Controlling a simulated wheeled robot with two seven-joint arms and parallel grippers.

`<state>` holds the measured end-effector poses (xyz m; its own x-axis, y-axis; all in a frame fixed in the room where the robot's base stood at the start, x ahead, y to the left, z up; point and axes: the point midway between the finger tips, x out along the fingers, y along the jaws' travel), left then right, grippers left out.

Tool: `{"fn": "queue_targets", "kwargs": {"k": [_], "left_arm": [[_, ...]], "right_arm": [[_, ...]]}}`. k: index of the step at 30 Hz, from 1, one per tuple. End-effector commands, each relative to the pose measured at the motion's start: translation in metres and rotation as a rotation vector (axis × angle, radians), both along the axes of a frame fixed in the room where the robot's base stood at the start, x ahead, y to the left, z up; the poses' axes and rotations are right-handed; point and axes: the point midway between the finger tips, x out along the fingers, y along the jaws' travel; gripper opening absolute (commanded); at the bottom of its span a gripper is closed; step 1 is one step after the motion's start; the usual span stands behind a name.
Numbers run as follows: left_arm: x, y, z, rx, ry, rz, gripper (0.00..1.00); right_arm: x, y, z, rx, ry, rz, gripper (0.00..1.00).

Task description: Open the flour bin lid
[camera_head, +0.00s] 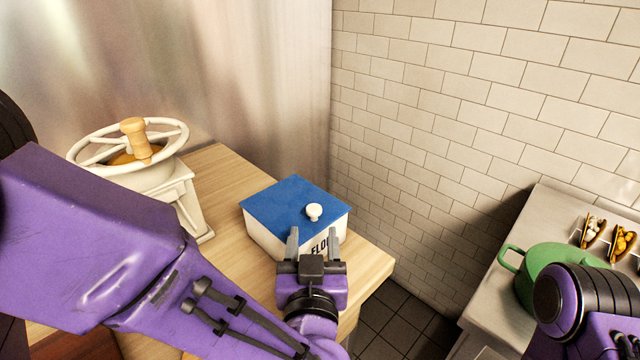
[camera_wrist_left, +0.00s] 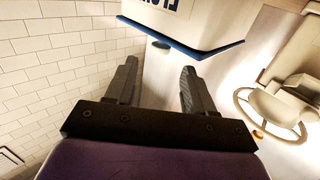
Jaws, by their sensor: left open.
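The flour bin (camera_head: 275,240) is a white box on the wooden counter, with FLOUR lettered on its front. Its flat blue lid (camera_head: 285,198) lies closed on top, and a round white knob (camera_head: 314,210) stands near the lid's front edge. My left gripper (camera_head: 312,238) is open and empty at the bin's front, its fingers pointing toward the lid edge below the knob. In the left wrist view the blue lid (camera_wrist_left: 185,50) shows beyond the open fingers (camera_wrist_left: 159,70), apart from them as far as I can tell. My right gripper is out of view.
A cream hand-wheel mill (camera_head: 165,180) with a wooden handle stands left of the bin on the wooden counter (camera_head: 215,265). A tiled wall (camera_head: 430,120) rises behind. At right, a green pot (camera_head: 550,265) and racks of filled tacos (camera_head: 592,232) sit on another counter.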

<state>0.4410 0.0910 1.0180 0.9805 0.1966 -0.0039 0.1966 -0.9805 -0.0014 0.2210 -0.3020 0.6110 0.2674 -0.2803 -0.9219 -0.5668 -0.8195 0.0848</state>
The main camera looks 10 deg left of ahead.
Motion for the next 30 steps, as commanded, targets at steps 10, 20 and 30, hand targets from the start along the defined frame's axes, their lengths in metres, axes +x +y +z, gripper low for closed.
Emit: {"fn": "queue_targets", "kwargs": {"k": [10,20,30], "left_arm": [[0.061,0.012,0.001,-0.004,0.002,0.003,0.54],[0.102,0.021,0.000,0.000,0.001,0.003,0.54],[0.103,0.021,-0.001,0.000,0.000,0.002,0.18]], "right_arm": [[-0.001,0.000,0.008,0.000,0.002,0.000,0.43],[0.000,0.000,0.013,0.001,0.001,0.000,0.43],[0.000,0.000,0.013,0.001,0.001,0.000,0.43]]}}
